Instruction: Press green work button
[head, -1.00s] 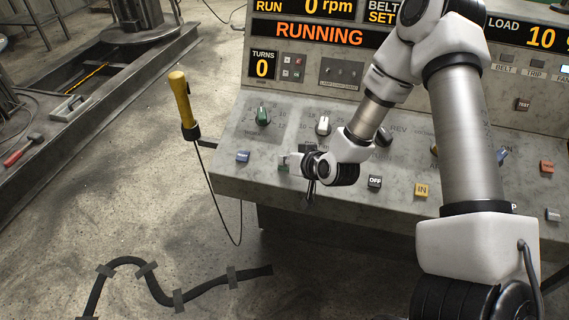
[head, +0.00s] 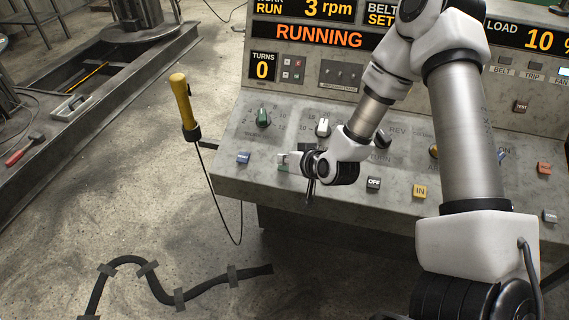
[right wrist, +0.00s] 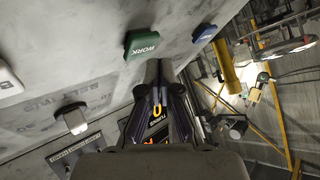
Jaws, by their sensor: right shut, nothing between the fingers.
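The green WORK button (right wrist: 141,44) sits on the grey panel in the right wrist view, its white lettering readable. In the head view only a small green part of it (head: 283,168) shows beside my gripper. My right gripper (head: 288,161) is shut and empty, its tips at the button on the sloped panel. In the right wrist view the closed fingertips (right wrist: 158,68) appear right by the button's edge; I cannot tell if they touch it. The display (head: 306,35) reads RUNNING, with 3 rpm above it. My left gripper is not in view.
A blue button (head: 243,158) lies to the left on the panel, a dark OFF button (head: 374,183) and a yellow IN button (head: 420,191) to the right. Knobs stand behind, including a green one (head: 263,118). A yellow-handled pendant (head: 181,101) stands off the panel's left edge.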

